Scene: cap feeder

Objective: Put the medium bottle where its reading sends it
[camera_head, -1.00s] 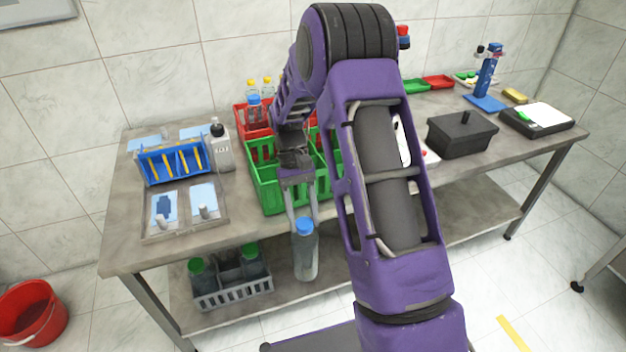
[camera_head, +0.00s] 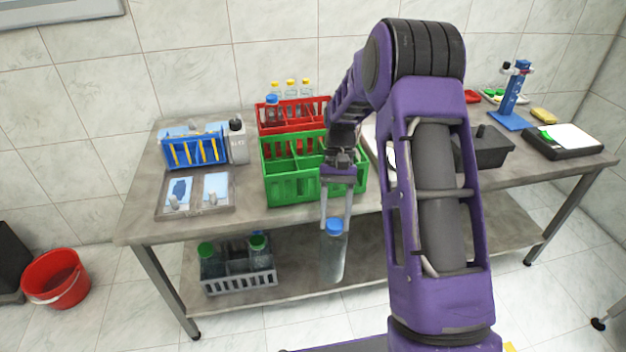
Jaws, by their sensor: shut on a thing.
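My gripper (camera_head: 336,217) is shut on the neck of a clear bottle (camera_head: 333,258) with a blue cap. The bottle hangs upright in front of the table's front edge, clear of any surface. Behind it on the table stands a green divided crate (camera_head: 290,188), with no bottle visible in the parts I can see. Behind that, a red crate (camera_head: 268,122) holds several clear bottles, one with a blue cap and others with yellow caps. My arm hides part of both crates' right sides. I cannot read any marking on the held bottle.
A grey crate (camera_head: 240,283) with green-capped bottles stands on the lower shelf. A blue rack (camera_head: 193,150), a grey-white bottle (camera_head: 238,142) and a tray (camera_head: 194,211) are at the table's left. A black box (camera_head: 490,148), blue stand (camera_head: 512,100) and scale (camera_head: 568,142) are right.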

